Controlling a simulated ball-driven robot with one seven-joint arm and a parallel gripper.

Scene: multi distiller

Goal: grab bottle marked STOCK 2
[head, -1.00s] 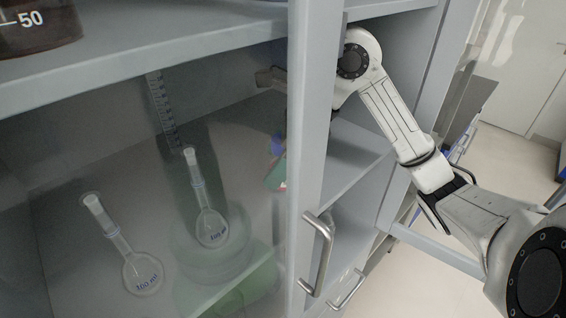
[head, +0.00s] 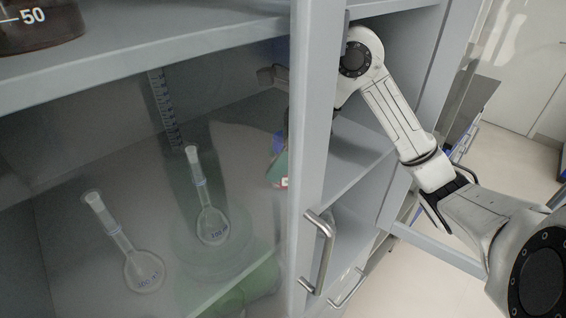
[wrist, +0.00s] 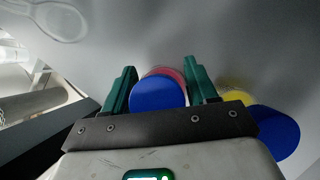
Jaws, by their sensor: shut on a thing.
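In the wrist view, my gripper (wrist: 161,72) has its green fingers on either side of a bottle with a round blue cap (wrist: 157,95). It is shut on that bottle. A pink-red edge shows behind the cap. In the head view, a cabinet post hides the gripper. A small blue and teal piece with a red edge and a white patch (head: 279,172) shows left of the post, and I cannot tell if it is the held bottle. No STOCK 2 mark is readable.
A second blue cap (wrist: 274,132) with yellow beside it is just right of the gripper. Two glass flasks (head: 143,268) (head: 211,224) stand behind the cabinet glass at left. The cabinet post (head: 312,140) and door handle (head: 320,255) are close to my arm.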

